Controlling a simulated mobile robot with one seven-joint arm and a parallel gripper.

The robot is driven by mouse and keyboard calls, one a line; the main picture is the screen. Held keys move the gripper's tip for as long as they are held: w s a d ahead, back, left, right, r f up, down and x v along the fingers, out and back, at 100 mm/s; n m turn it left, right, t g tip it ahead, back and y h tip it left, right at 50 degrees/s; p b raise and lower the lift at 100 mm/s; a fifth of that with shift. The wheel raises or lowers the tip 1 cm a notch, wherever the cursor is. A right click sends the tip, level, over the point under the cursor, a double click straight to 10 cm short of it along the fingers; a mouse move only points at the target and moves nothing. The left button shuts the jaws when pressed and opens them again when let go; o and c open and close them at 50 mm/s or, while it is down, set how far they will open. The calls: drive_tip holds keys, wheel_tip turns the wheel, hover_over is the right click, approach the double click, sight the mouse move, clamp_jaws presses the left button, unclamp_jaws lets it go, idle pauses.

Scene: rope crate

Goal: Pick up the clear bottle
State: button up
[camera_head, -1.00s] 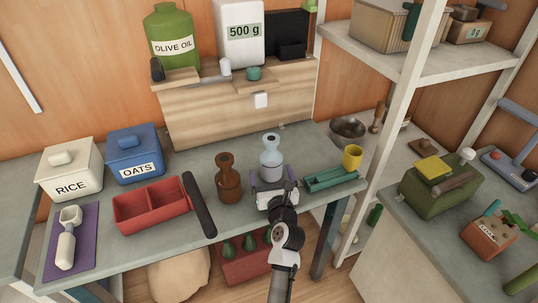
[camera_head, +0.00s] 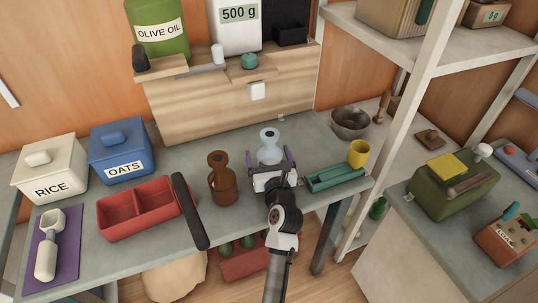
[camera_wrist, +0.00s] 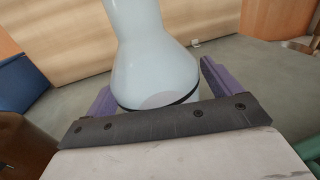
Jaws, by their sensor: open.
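The clear bottle (camera_head: 269,146) stands upright on the grey table, pale blue-grey with a narrow neck and flared lip. In the wrist view the bottle (camera_wrist: 152,62) fills the upper middle, its base partly hidden by the gripper's dark front edge. My gripper (camera_head: 271,160) is open at the bottle's near side. Its purple fingers, seen left and right in the wrist view (camera_wrist: 158,88), reach along both sides of the bottle's lower part. A gap shows at the right finger; contact on the left cannot be told.
A brown bottle (camera_head: 222,180) stands close on the left. A teal tray (camera_head: 335,178) and a yellow cup (camera_head: 358,153) are close on the right. A red divided box (camera_head: 140,210) and a dark bar (camera_head: 190,212) lie further left. A wooden cabinet (camera_head: 200,108) stands behind.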

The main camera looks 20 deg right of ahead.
drive_tip(key=shift+s+r, duration=0.1)
drive_tip(key=shift+c, duration=1.1)
drive_tip(key=c, duration=1)
wheel_tip(320, 180, up, 20)
drive_tip(key=shift+r+p, duration=0.1)
drive_tip(key=shift+p, duration=0.85)
